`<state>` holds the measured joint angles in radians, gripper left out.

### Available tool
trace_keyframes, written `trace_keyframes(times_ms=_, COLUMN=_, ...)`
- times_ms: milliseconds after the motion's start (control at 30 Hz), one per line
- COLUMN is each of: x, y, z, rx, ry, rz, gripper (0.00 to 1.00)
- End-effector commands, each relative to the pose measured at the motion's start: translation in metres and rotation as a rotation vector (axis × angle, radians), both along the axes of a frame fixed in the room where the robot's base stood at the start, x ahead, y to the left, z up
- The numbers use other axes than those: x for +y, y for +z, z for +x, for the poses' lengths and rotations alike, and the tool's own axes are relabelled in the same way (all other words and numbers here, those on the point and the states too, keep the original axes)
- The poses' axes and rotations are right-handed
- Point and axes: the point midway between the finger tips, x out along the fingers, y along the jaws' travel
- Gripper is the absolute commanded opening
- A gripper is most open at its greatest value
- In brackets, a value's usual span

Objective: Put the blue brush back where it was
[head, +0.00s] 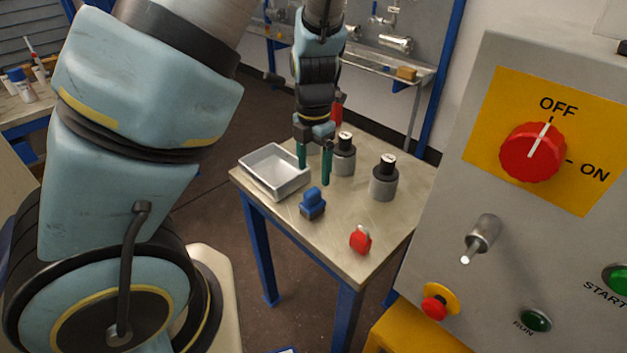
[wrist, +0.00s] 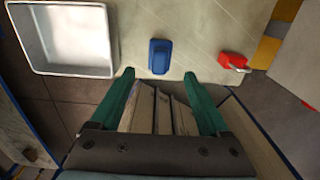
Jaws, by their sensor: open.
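The blue brush (head: 312,203) stands on the small metal-topped table, right of the white tray and left of the red padlock. In the wrist view the blue brush (wrist: 160,56) lies beyond my fingertips, near the middle of the picture, with nothing touching it. My gripper (head: 314,172) points down above the table, behind the brush in the head view. Its two green fingers are apart, and the wrist view shows nothing held between the fingertips (wrist: 158,78).
The white tray (head: 250,176) sits at the table's left; it is empty. Two grey cylinders with black tops (head: 343,160) (head: 384,184) stand at the back and right. A red padlock (head: 360,240) lies near the front. A control cabinet (head: 560,230) stands close on the right.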

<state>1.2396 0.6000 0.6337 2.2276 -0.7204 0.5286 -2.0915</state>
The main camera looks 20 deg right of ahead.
Motion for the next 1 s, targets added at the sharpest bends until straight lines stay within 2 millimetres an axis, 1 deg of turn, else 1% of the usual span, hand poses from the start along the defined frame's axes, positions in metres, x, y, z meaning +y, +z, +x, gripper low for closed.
trace_keyframes(times_ms=100, x=0.000, y=0.008, z=0.000, rx=0.000, ry=-0.001, rz=0.000, gripper=0.79)
trace_keyframes(times_ms=267, x=0.001, y=0.011, z=0.000, rx=0.002, ry=-0.006, rz=-0.001, gripper=0.79)
trace_keyframes(times_ms=367, x=0.012, y=0.013, z=0.002, rx=0.011, ry=-0.070, rz=-0.006, gripper=0.79)
trace_keyframes(times_ms=433, x=0.026, y=0.017, z=0.004, rx=0.022, ry=-0.171, rz=-0.016, gripper=0.79)
trace_keyframes(times_ms=467, x=0.034, y=0.020, z=0.006, rx=0.025, ry=-0.229, rz=-0.023, gripper=0.79)
trace_keyframes(times_ms=567, x=0.065, y=0.031, z=0.008, rx=0.030, ry=-0.477, rz=-0.049, gripper=0.79)
trace_keyframes(times_ms=600, x=0.078, y=0.036, z=0.008, rx=0.026, ry=-0.588, rz=-0.059, gripper=0.79)
trace_keyframes(times_ms=767, x=0.126, y=0.057, z=0.008, rx=-0.020, ry=-1.044, rz=-0.074, gripper=0.79)
trace_keyframes(times_ms=900, x=0.167, y=0.075, z=0.005, rx=-0.077, ry=-1.445, rz=-0.038, gripper=0.79)
trace_keyframes(times_ms=1000, x=0.193, y=0.087, z=0.001, rx=-0.102, ry=-1.706, rz=0.013, gripper=0.79)
